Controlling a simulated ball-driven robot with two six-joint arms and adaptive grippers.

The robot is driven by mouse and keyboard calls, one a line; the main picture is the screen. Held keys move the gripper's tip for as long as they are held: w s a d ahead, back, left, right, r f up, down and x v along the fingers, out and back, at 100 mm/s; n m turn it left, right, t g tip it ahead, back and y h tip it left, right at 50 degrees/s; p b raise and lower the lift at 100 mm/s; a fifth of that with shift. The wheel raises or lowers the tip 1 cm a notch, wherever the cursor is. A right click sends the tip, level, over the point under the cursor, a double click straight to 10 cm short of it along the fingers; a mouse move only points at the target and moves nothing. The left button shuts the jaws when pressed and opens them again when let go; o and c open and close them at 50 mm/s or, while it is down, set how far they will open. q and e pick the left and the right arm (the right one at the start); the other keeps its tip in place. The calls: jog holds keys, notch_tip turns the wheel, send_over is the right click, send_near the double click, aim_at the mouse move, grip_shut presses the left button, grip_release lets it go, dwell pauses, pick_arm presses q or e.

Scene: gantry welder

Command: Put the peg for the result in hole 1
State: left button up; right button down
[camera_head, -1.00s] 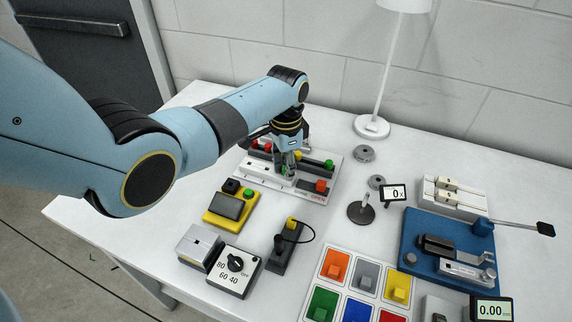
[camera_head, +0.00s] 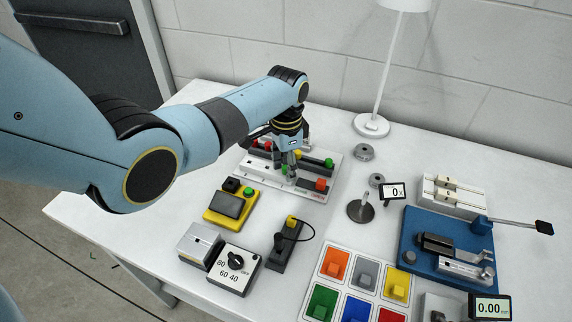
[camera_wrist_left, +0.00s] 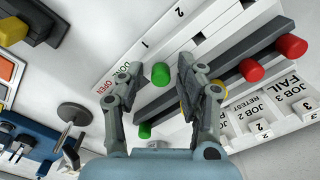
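My left gripper (camera_head: 291,172) points down over a white board (camera_head: 262,183) with a row of peg places. In the left wrist view its two fingers (camera_wrist_left: 160,68) stand apart, on either side of a green peg (camera_wrist_left: 160,76), with gaps showing between them and the peg. The peg stands by the printed label 1 (camera_wrist_left: 145,43); its lower end is hidden. The label 2 (camera_wrist_left: 180,12) is further along. Two red pegs (camera_wrist_left: 290,46) (camera_wrist_left: 252,70) and another green peg (camera_wrist_left: 145,130) are at the dark rail (camera_wrist_left: 240,52). A yellow one is partly hidden behind a finger. My right gripper is not in view.
A yellow box (camera_head: 224,207), a dial box (camera_head: 235,270) and a dark switch stand in front. A metal spindle (camera_head: 361,209), a blue fixture (camera_head: 420,255) and a lamp (camera_head: 371,125) are to the right.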

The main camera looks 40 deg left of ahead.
pick_arm(q)
jog(key=shift+r, duration=0.15)
notch_tip(320, 180, up, 12)
dwell(0.6)
dwell(0.4)
